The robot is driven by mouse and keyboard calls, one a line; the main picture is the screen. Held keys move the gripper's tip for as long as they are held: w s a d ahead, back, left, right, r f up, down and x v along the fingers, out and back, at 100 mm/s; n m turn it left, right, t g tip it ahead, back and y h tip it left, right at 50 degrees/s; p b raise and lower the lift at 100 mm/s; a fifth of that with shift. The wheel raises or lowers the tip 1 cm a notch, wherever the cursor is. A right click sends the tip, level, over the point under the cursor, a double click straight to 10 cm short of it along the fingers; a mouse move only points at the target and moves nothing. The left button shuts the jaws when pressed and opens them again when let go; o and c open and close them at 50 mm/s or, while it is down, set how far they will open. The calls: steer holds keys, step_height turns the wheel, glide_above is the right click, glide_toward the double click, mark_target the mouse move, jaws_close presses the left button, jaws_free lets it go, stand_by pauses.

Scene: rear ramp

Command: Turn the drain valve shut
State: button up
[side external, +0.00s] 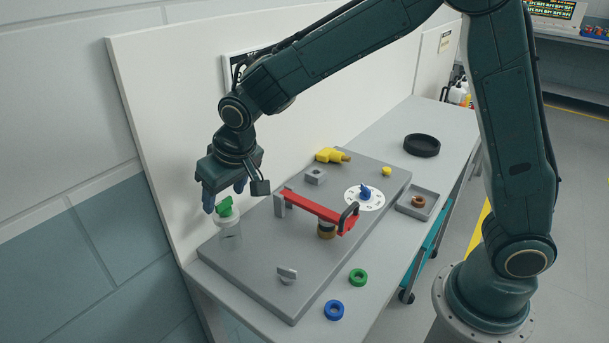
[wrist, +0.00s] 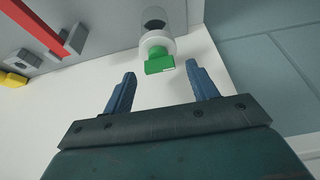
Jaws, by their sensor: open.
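A green handle (side external: 225,207) sits on a white collar atop a pale, partly see-through cylinder (side external: 230,236) at the grey board's left end. My gripper (side external: 224,197) is open and empty just above it, pointing down. In the wrist view the green handle (wrist: 159,64) lies nearly centred, just beyond the gap between my fingertips (wrist: 160,72); no contact shows. A red lever (side external: 312,204) on a brass-coloured fitting (side external: 326,231) lies across the board's middle. A blue knob (side external: 365,191) stands on a white dial. No label shows which is the drain valve.
Blue (side external: 334,310) and green (side external: 358,276) rings lie in front. A white wall panel (side external: 165,120) stands close behind my gripper.

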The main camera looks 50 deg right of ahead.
steer(key=v, duration=1.2)
steer(key=shift+s+r, duration=0.15)
steer(key=shift+r, duration=0.15)
steer(key=s+d+r, duration=0.3)
steer(key=s+d, duration=0.8)
steer(key=s, duration=0.1)
steer(key=s+d+f, duration=0.1)
steer(key=s+d, duration=0.1)
steer(key=s, duration=0.4)
steer(key=s+d+f+t, duration=0.1)
steer(key=s+d+f, duration=0.1)
steer(key=s, duration=0.3)
steer(key=shift+s+f, duration=0.3)
steer(key=shift+s, duration=0.1)
